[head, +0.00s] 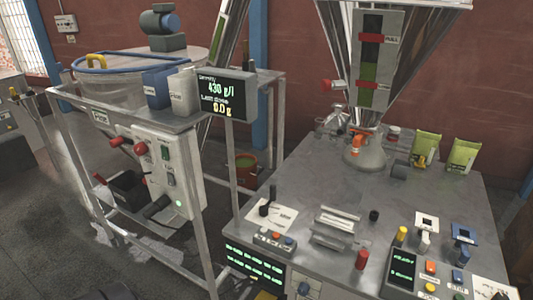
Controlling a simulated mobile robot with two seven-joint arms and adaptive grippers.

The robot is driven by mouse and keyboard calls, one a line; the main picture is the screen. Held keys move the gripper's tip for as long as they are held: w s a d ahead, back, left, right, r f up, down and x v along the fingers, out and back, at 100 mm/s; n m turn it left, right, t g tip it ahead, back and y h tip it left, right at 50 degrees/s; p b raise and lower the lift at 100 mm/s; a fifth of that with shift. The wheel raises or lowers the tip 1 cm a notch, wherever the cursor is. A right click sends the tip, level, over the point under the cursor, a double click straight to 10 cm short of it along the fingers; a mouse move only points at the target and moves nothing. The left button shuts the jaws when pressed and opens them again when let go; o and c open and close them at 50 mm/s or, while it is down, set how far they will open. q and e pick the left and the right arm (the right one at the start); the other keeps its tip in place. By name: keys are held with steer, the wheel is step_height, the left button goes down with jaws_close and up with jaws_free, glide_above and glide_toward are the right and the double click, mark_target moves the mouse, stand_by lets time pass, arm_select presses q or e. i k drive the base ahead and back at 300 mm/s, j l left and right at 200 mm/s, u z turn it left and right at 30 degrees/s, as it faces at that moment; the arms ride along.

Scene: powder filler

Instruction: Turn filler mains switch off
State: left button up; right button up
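The filler is the metal table (320,180) with a steel hopper (408,60) above it. A white plate with a dark knob (303,288) shows low on its front, cut by the bottom edge. A grey control box (187,165) on the frame at the left carries a red button, small switches and a lit green lamp. I cannot read which control is the mains switch, nor its position. Neither gripper can be made out. A dark shape (116,292) at the bottom edge is too cut off to identify.
A display (226,95) on a post reads 430 g/l and 0.0 g. Lit green readouts (254,264) glow on the filler's front. A button panel (425,270) stands at the right front. A flask (364,152) stands under the hopper. The table's middle is partly clear.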

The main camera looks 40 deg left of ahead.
mark_target(141, 149)
steer(key=u, duration=2.1)
